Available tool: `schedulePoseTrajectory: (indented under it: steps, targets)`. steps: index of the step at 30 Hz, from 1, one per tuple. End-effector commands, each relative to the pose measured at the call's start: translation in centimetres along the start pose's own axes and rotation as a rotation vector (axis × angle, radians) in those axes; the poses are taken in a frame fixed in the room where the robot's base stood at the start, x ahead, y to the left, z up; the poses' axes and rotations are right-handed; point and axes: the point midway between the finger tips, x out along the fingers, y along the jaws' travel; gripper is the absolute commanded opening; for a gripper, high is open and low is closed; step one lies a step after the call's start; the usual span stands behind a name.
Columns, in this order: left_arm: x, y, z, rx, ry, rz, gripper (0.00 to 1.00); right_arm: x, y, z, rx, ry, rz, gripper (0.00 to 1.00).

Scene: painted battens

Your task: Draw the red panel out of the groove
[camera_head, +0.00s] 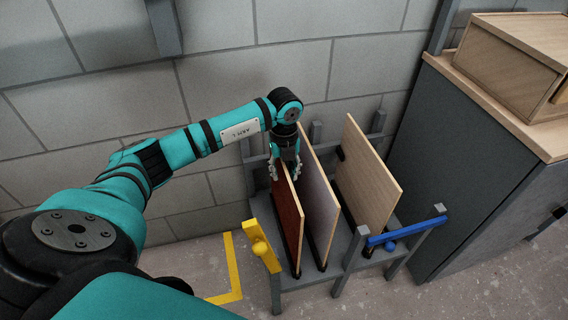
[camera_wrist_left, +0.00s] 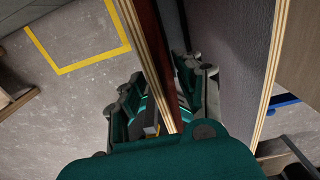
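The red panel (camera_head: 287,215) stands upright in the leftmost groove of a grey rack (camera_head: 335,262). In the left wrist view the panel (camera_wrist_left: 161,50) runs between my fingers, its pale edge towards the camera. My left gripper (camera_head: 285,172) is at the panel's top edge, pointing down, with one finger on each side. The fingers look spread wider than the panel is thick; in the left wrist view the gripper (camera_wrist_left: 165,100) hides contact with the panel. A yellow bar with a round knob (camera_head: 262,252) sits at the rack's front left, beside the red panel's front edge. My right gripper is out of view.
A grey-purple panel (camera_head: 319,195) stands close to the right of the red one, a wooden panel (camera_head: 366,180) further right. A blue bar (camera_head: 407,232) crosses the rack's front right. A cabinet (camera_head: 460,150) stands right; yellow tape (camera_head: 234,270) marks open floor left.

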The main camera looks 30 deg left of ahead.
Motion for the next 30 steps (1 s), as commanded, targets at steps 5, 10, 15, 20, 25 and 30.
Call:
schedulePoseTrajectory:
  steps: [5,10,15,20,25,30]
  targets:
    - [0.15,0.00,0.00,0.000,0.000,0.000,0.36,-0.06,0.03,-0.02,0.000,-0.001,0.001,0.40]
    - [0.13,0.00,0.00,0.000,0.000,0.000,0.26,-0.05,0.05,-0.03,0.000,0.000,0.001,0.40]
    - [0.12,0.01,0.00,0.000,0.000,0.000,0.04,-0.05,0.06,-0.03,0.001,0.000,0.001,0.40]
    - [0.11,0.01,0.00,0.000,0.000,0.000,0.00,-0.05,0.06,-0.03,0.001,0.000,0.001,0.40]
    - [0.10,0.01,0.00,0.000,0.000,0.000,0.00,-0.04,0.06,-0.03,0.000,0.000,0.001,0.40]
    - [0.09,0.01,0.01,0.000,0.000,0.000,0.00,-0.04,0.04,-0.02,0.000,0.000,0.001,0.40]
